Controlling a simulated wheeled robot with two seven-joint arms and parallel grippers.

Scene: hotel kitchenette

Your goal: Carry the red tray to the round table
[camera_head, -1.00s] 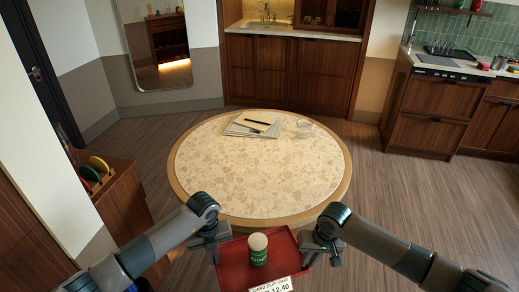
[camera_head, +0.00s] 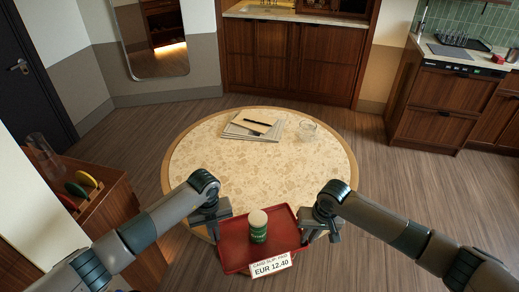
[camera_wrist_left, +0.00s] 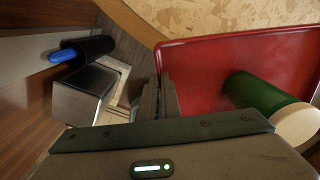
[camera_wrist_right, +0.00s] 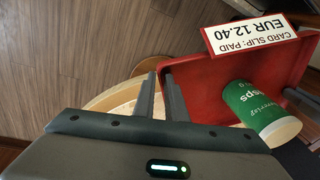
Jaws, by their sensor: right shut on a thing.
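The red tray (camera_head: 236,253) is in front of me at the near edge of the round table (camera_head: 220,160), overlapping that edge in the head view; I cannot tell its height over it. A green can-shaped snack tub (camera_head: 258,229) with a pale lid stands on the tray. A white card (camera_head: 270,266) reading "CARD SLIP: PAID EUR 12.40" is at its front. My left gripper (camera_head: 213,234) is at the tray's left rim, its fingers close together around it. My right gripper (camera_head: 306,236) is shut on the right rim. The tray also shows in the left wrist view (camera_wrist_left: 200,75) and right wrist view (camera_wrist_right: 205,95).
Papers with a pen (camera_head: 253,124) and a clear glass (camera_head: 308,131) stand toward the table's far side. The middle of the tabletop is clear. A wooden cabinet (camera_head: 105,215) with coloured plates is at left. Counters line the back and right.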

